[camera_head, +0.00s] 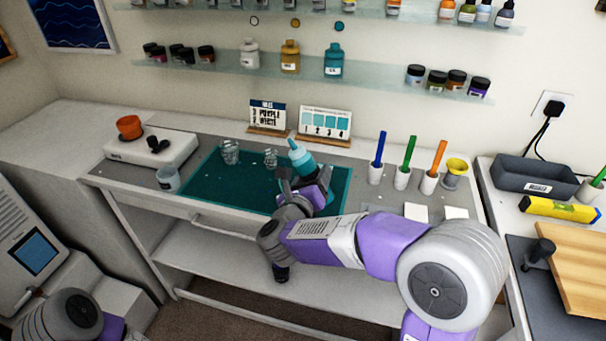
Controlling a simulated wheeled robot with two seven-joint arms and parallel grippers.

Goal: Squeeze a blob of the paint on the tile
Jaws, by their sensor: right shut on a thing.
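My right gripper (304,183) is shut on a teal paint bottle (300,155) with a pale tip, over the right part of the green mat (210,185). The bottle is tilted, its tip up and to the left; its lower part is hidden by my gripper. Two white square tiles (416,212) (456,212) lie side by side on the grey worktop, to the right of my right gripper and apart from the bottle. Only a link of my left arm shows at the lower left; its gripper is out of view.
Clear cups (230,151) (270,158) stand on the mat, left of the bottle. White holders (401,178) with coloured sticks and a yellow cup (455,170) stand behind the tiles. A swatch card (325,123) stands at the back. A white scale-like device (150,147) is at left.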

